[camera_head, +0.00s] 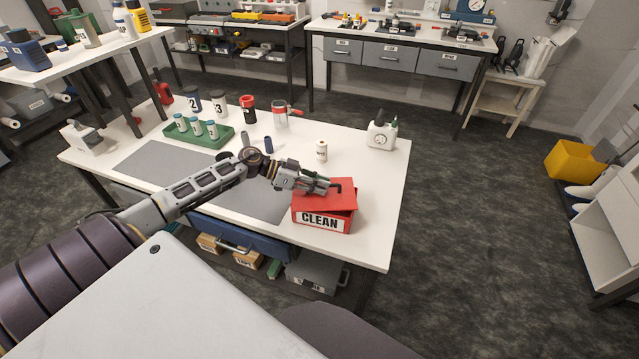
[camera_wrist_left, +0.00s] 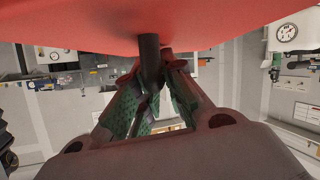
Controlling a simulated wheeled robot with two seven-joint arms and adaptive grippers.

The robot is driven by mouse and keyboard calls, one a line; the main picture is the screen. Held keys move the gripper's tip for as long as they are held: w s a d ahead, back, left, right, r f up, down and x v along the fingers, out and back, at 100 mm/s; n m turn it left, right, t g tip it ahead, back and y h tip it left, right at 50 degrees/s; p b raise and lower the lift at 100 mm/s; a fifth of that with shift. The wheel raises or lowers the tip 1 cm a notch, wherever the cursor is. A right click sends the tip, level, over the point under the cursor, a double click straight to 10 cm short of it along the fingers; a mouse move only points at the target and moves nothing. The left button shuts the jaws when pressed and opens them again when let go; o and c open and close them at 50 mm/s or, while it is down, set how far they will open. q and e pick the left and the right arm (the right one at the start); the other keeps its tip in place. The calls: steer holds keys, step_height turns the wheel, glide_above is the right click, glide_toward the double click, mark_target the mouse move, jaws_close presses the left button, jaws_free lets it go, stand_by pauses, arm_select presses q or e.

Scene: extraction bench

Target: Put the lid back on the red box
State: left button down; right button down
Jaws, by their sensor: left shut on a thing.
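The red box (camera_head: 322,221) with a CLEAN label stands near the right front of the white table. The red lid (camera_head: 330,199) is over the box's top, slightly askew to its rim; I cannot tell whether it is fully seated. My left gripper (camera_head: 329,188) is at the lid's top, shut on its dark handle. In the left wrist view the dark handle (camera_wrist_left: 149,60) is between the green-padded fingers (camera_wrist_left: 150,85), and the red lid (camera_wrist_left: 150,25) fills the top. My right gripper is not in view.
A white bottle (camera_head: 321,151) and a white device with a dial (camera_head: 381,131) stand behind the box. A green rack (camera_head: 199,141) with small vials, several jars and a grey mat (camera_head: 254,196) are farther left. The table's right edge is close to the box.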

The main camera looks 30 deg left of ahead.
mark_target(299, 192)
arm_select(q)
steer(key=c, duration=1.5)
jaws_free()
steer(key=shift+r, duration=0.5)
steer(key=shift+s+a+r, duration=0.1)
steer(key=shift+a+r, duration=0.05)
steer(key=shift+a, duration=0.05)
steer(key=shift+v, duration=2.05)
steer(key=shift+s+a+r, duration=0.2)
steer(key=shift+s+a, duration=0.1)
steer(key=shift+a, duration=0.15)
steer(key=shift+s+a+r, duration=0.25)
steer(key=shift+s+a, duration=0.1)
steer(key=shift+a, duration=0.2)
steer(key=shift+v, duration=0.95)
steer(key=shift+p+v, duration=0.3)
steer(key=shift+v, duration=1.2)
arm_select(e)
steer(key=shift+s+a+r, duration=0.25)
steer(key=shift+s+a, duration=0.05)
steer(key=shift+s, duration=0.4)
